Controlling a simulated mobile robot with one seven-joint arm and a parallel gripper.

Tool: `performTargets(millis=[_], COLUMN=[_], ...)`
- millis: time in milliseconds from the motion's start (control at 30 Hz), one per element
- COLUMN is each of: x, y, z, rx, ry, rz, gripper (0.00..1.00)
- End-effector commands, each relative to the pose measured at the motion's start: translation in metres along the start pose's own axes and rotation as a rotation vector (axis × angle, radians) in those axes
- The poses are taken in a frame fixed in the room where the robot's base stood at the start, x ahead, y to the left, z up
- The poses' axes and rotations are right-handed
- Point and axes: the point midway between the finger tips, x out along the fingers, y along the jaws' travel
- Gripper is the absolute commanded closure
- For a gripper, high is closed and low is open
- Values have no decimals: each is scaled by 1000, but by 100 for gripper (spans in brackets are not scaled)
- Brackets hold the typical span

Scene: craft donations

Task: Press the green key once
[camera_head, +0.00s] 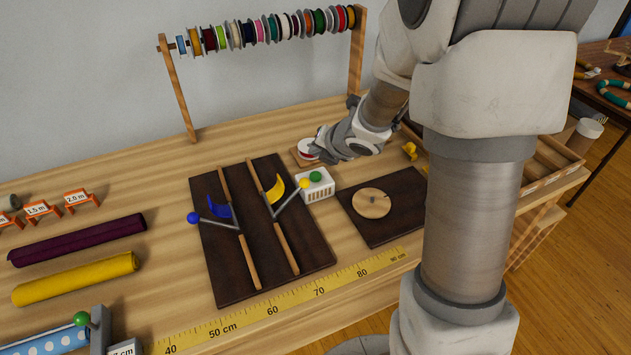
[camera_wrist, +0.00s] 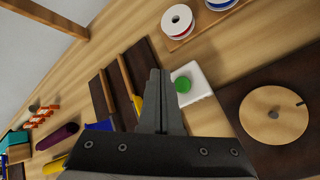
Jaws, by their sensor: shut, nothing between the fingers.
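The green key (camera_head: 316,176) is a round green button on top of a small white box (camera_head: 319,191) with a grille, standing beside the dark board. The key also shows in the wrist view (camera_wrist: 183,85), on the white box (camera_wrist: 202,84) just right of my fingertips. My gripper (camera_head: 314,148) is shut and empty, above and behind the box in the head view. In the wrist view my gripper (camera_wrist: 158,72) has its two fingers together, pointing up in the picture. The fingertips look apart from the key, though their height above it is hard to tell.
A dark board (camera_head: 222,262) carries two wooden rails and blue and yellow levers. A second dark mat (camera_head: 400,228) holds a round wooden disc (camera_head: 371,203). A spool (camera_head: 307,149) stands near my gripper. A spool rack (camera_head: 180,95) rises behind. A yellow ruler (camera_head: 290,298) runs along the front.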

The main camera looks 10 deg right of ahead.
Motion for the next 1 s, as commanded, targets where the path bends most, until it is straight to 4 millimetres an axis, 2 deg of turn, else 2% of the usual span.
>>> performTargets(millis=[33, 100, 333, 1000], x=[10, 16, 31, 32], y=[-7, -12, -22, -23], z=[-7, -12, -22, -23], rx=[1, 1, 0, 0], ry=[1, 1, 0, 0], rz=[0, 0, 0, 0], gripper=[100, 100, 100, 100])
